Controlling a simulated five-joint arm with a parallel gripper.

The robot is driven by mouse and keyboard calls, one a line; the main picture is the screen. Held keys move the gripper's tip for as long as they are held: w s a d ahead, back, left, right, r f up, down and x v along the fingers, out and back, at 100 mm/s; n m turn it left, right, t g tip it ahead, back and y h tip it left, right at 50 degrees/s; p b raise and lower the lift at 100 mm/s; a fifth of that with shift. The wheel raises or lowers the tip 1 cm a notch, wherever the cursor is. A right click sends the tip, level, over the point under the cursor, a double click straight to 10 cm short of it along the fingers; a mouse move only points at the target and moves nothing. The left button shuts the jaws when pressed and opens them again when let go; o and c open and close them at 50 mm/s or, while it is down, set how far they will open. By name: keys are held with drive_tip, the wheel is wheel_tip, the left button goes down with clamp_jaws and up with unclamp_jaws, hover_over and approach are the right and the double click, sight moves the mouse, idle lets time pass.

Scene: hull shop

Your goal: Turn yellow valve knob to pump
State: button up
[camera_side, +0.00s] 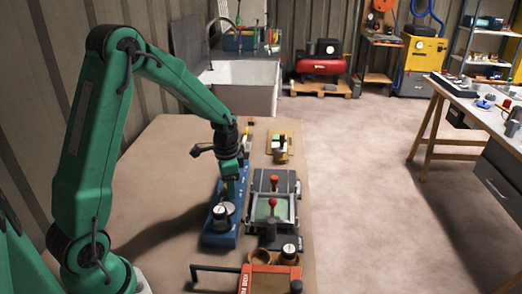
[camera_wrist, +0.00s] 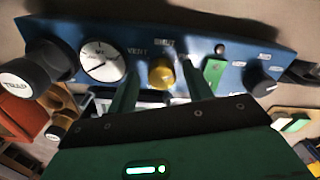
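The yellow valve knob (camera_wrist: 161,73) sits on a blue panel (camera_wrist: 235,50) in the wrist view. A label left of the knob seems to read VENT; the other labels around it are too blurred to read, and I cannot make out where the knob points. My gripper (camera_wrist: 161,80) is open, with one green finger on each side of the knob and a visible gap to it. In the side view my gripper (camera_side: 230,190) reaches down over the blue panel (camera_side: 222,240), and the yellow knob is hidden there.
The panel also carries a white-faced gauge (camera_wrist: 99,60), a green rectangular part (camera_wrist: 214,72) and a black knob (camera_wrist: 262,82). A black cap marked TRAP (camera_wrist: 22,84) stands at its left end. A framed tray with red-topped clamps (camera_side: 272,203) stands close by on the bench.

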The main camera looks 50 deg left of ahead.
drive_tip(key=shift+a+r, duration=0.1)
drive_tip(key=shift+r, duration=0.05)
wheel_tip(320, 180, up, 7)
drive_tip(key=shift+r, duration=0.3)
idle(0.5)
drive_tip(key=shift+s, duration=0.1)
drive_tip(key=shift+s+d+r, duration=0.1)
drive_tip(key=shift+d+r, duration=0.15)
drive_tip(key=shift+r, duration=0.05)
drive_tip(key=s+d+r+n+t, duration=0.2)
drive_tip(key=s+d+r, duration=0.3)
drive_tip(key=s, duration=0.3)
drive_tip(key=s+d+r+n+t, duration=0.3)
drive_tip(key=s+d+r, duration=0.3)
drive_tip(key=s, duration=0.3)
drive_tip(key=shift+s, duration=0.15)
